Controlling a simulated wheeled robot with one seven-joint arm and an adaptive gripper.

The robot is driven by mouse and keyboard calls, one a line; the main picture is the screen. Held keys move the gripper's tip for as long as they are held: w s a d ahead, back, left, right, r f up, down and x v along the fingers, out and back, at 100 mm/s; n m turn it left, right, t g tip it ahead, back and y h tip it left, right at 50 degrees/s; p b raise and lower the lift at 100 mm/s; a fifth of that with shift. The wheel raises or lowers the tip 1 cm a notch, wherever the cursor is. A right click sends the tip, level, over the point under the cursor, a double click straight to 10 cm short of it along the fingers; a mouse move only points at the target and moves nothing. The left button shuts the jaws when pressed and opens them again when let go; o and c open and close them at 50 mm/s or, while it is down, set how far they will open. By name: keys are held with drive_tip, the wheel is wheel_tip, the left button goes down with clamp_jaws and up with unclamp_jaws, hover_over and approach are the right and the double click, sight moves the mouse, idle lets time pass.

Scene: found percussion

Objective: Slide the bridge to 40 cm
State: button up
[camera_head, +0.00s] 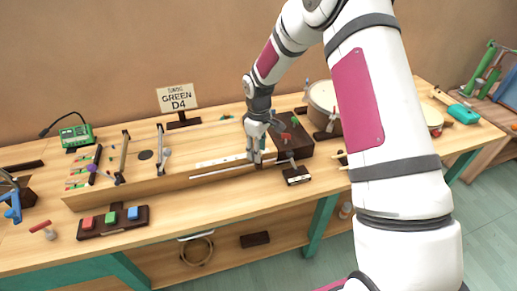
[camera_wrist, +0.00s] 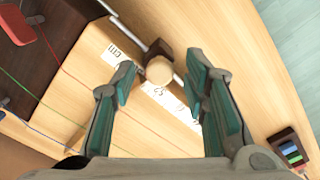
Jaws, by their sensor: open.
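The bridge shows in the wrist view as a dark block (camera_wrist: 157,47) with a round wooden knob (camera_wrist: 159,71). It sits on a thin metal rail (camera_wrist: 127,28) beside a white scale strip marked "cm" (camera_wrist: 112,54). My gripper (camera_wrist: 162,88) is open, with one teal-padded finger on each side of the knob and visible gaps between. In the head view my gripper (camera_head: 257,154) is low over the right part of the long wooden soundboard (camera_head: 135,190). A sign reading "GREEN D4" (camera_head: 177,98) stands behind.
A dark box (camera_head: 303,146) with a red piece on it stands close right of my gripper. A small dark block (camera_head: 297,176) lies in front. A drum (camera_head: 322,98) is farther right. A green device (camera_head: 76,136) and a tray of coloured blocks (camera_head: 91,231) are left.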

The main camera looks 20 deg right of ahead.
clamp_jaws()
drive_tip(key=a+b, duration=0.3)
drive_tip(key=a, duration=1.2)
drive_tip(key=shift+b, duration=0.3)
unclamp_jaws()
